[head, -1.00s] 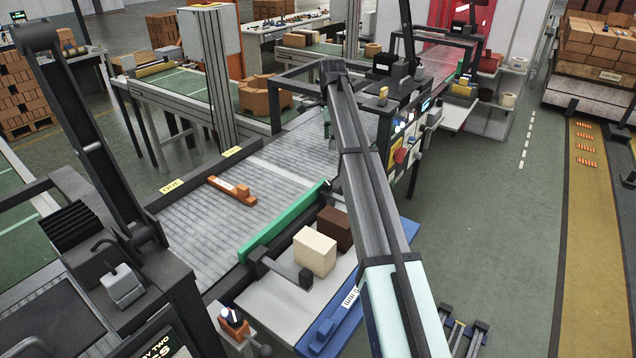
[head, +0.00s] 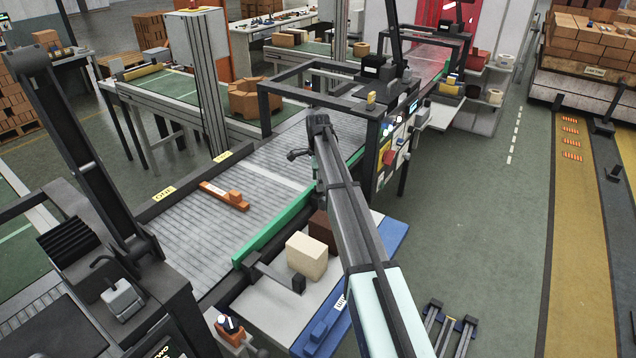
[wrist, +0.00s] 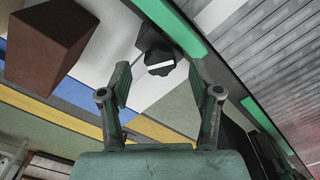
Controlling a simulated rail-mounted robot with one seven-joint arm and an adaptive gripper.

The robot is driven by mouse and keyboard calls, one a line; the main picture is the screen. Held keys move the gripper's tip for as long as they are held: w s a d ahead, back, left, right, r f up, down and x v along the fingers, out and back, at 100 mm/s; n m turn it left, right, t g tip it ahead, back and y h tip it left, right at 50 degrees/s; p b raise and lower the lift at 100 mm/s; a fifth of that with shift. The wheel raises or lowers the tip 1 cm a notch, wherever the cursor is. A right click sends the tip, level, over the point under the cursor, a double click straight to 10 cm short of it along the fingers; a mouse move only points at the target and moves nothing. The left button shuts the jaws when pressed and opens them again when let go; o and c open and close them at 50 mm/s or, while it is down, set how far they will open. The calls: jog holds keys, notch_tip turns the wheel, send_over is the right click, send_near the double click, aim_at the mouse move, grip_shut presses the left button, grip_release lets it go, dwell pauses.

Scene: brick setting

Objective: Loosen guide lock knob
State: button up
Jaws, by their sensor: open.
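A black lobed knob (wrist: 160,66) with a white stripe on its face shows in the wrist view, on a dark bracket beside the green guide rail (wrist: 170,22). My gripper (wrist: 160,90) is open, and the knob appears between and beyond its fingertips, with no contact visible. I cannot make out this knob in the head view; my arm covers part of that area.
A brown box (wrist: 45,42) lies left of the knob in the wrist view. In the head view a cream box (head: 307,256) and the brown box (head: 320,230) sit beside the rail. An orange part (head: 224,195) lies on the roller conveyor (head: 190,230). A control panel (head: 393,145) stands right of my arm.

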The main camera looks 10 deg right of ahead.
jog(key=shift+f, duration=1.1)
jog(key=c, duration=1.1)
jog(key=shift+c, duration=0.2)
jog(key=n+b, duration=0.2)
jog(key=n, duration=0.3)
jog(key=shift+f+n, duration=0.1)
jog(key=shift+n, duration=0.3)
jog(key=n+b, duration=0.1)
jog(key=n, duration=0.5)
jog(key=shift+s, duration=0.1)
jog(key=n+b, duration=0.1)
jog(key=n, duration=0.4)
jog(key=shift+n, duration=0.3)
jog(key=n, duration=0.5)
jog(key=shift+d+n+b, duration=0.1)
jog(key=shift+n+b, duration=0.2)
